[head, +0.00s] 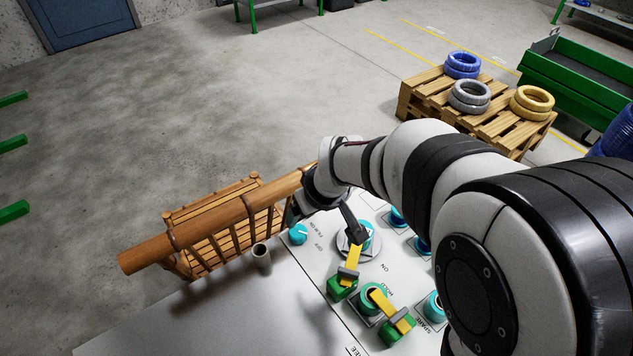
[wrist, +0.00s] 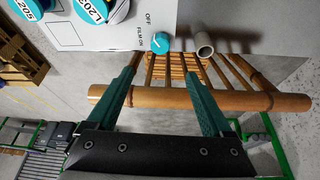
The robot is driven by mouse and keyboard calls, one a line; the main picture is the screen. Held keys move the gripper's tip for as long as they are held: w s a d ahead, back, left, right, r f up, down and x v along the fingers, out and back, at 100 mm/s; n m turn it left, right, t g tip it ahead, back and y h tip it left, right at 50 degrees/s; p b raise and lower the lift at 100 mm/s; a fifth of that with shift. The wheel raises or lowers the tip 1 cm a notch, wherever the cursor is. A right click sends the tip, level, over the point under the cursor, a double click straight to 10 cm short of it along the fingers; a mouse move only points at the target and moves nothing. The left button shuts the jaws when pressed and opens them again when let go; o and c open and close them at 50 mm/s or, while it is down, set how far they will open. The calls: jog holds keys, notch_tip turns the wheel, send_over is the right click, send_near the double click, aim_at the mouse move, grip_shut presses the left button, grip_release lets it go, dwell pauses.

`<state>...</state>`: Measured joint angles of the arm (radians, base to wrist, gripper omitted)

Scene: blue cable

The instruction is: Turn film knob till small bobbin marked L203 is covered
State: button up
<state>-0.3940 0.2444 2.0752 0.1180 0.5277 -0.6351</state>
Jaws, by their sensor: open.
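The teal film knob (head: 298,233) sits on the pale panel beside the FILM ON and OFF lettering. It also shows in the wrist view (wrist: 160,42), with a white mark on its face. My gripper (wrist: 162,56) is open; its two green fingers are spread either side of the knob in that view. I cannot tell whether they touch it. The teal bobbin marked L203 (wrist: 97,9) is at the top of the wrist view, cut by the edge; its lettered face shows bare there. In the head view I cannot read its label.
A small grey upright tube (head: 261,257) stands close to the knob. A wooden railing (head: 215,222) runs along the panel's far side. Yellow and green clamp-like parts (head: 348,278) and further teal fittings (head: 372,296) crowd the panel. The near panel on the left is clear.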

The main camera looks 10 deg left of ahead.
aim_at(297, 231)
jog(key=w+d+n+g+y, duration=0.2)
jog(key=w+n+g, duration=0.25)
jog(key=n, duration=0.55)
jog(key=shift+t, duration=0.45)
jog(key=x, duration=1.5)
jog(key=shift+w+d+f, duration=0.1)
jog(key=shift+w+f, duration=0.25)
jog(key=shift+f, duration=0.15)
grip_shut()
jog(key=shift+s+m+t+h, duration=0.15)
jog(key=shift+m+t, duration=0.4)
jog(key=shift+m, duration=0.85)
jog(key=shift+w+m+t+h, duration=0.1)
jog(key=shift+m+t+h, duration=0.3)
jog(key=shift+m, duration=1)
jog(key=shift+t, duration=0.25)
